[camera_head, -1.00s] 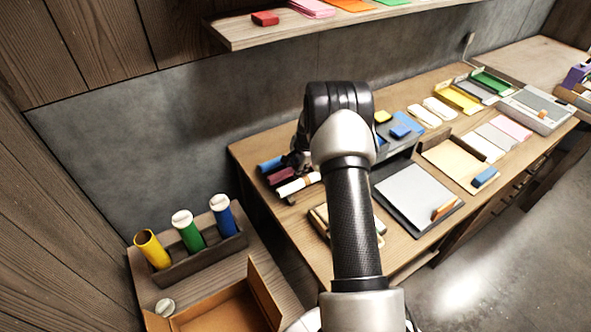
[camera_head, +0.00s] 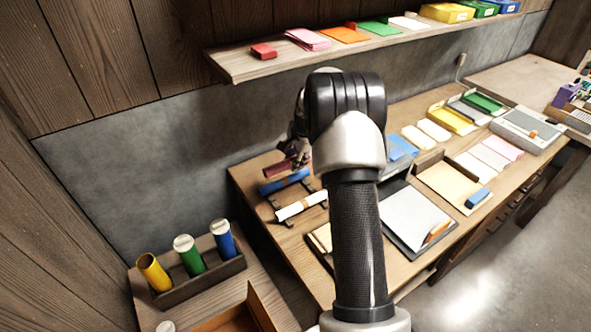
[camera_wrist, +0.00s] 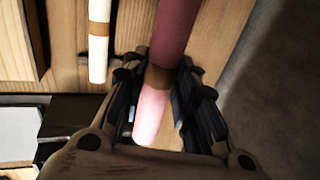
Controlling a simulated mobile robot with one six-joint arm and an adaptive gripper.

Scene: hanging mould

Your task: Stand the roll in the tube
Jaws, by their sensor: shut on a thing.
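My gripper (camera_head: 299,150) is shut on a maroon roll (camera_head: 279,168) with a brown band, holding it above the roll rack at the back left of the table. In the wrist view the maroon roll (camera_wrist: 176,30) runs between the fingers (camera_wrist: 158,100), its pale pink end towards the palm. The roll lies roughly level. A yellow tube (camera_head: 154,273) with an open top stands in a dark holder (camera_head: 205,281) at lower left. Beside it stand a green tube (camera_head: 190,257) and a blue tube (camera_head: 222,241), both with white caps.
A blue roll (camera_head: 284,181) and a white roll (camera_head: 301,205) lie on the dark rack (camera_head: 285,216). A wooden shelf (camera_head: 240,67) juts from the wall above. An open box (camera_head: 262,308) stands in front of the tube holder. A gap separates the side surface from the table.

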